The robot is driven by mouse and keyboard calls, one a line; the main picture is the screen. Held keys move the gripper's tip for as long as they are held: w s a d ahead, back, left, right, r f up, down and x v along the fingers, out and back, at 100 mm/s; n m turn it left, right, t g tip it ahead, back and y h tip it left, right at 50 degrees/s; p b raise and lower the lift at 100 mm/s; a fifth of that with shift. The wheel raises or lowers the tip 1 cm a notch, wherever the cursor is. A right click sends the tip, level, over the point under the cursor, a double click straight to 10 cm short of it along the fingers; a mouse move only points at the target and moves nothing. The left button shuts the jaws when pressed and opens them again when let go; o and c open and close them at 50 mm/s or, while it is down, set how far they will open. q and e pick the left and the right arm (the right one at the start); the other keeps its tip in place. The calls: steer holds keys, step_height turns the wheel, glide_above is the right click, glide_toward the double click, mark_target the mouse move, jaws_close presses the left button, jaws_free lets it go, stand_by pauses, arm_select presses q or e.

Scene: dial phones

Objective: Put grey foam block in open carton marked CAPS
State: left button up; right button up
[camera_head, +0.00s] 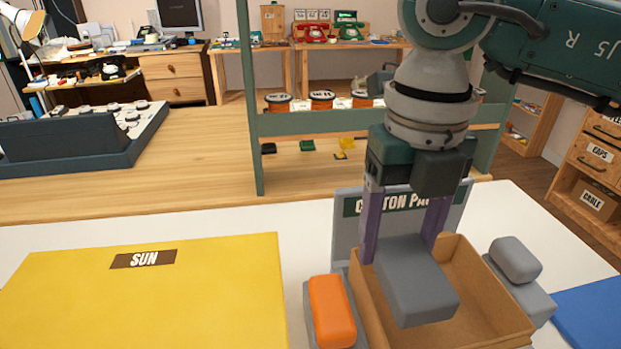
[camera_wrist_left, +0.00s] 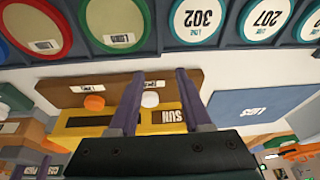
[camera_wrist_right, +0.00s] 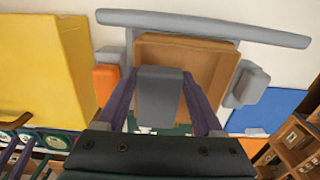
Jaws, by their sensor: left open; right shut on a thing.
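The grey foam block (camera_head: 415,285) is held in my right gripper (camera_head: 403,245), one purple finger on each side of it. The block is over the open brown carton (camera_head: 485,325) in the head view; I cannot tell its exact height above the floor. In the right wrist view the block (camera_wrist_right: 162,95) lies between the fingers, with the carton (camera_wrist_right: 215,65) behind it. I see no CAPS marking on the carton's visible sides. My left gripper (camera_wrist_left: 158,80) is open with nothing between its fingers; it is out of the head view.
A grey upright panel with a partly hidden sign (camera_head: 350,235) stands behind the carton. An orange-topped grey piece (camera_head: 332,310) is left of it, a grey rounded piece (camera_head: 515,258) right. A yellow SUN panel (camera_head: 200,300) and a blue panel (camera_head: 595,315) flank them.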

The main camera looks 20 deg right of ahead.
mark_target(399, 241)
arm_select(q)
steer(key=shift+f+b, duration=0.5)
steer(key=shift+b, duration=0.05)
arm_select(e)
steer(key=shift+f, duration=0.6)
arm_select(q)
steer(key=shift+d, duration=0.1)
arm_select(e)
steer(key=o, duration=1.3)
steer(key=shift+r, duration=0.1)
arm_select(q)
steer(key=shift+r+p, duration=0.25)
steer(key=shift+p, duration=0.05)
arm_select(e)
steer(key=shift+r, duration=0.25)
arm_select(q)
steer(key=shift+r+p, duration=0.6)
arm_select(e)
step_height(399, 241, up, 13)
steer(key=shift+f, duration=0.15)
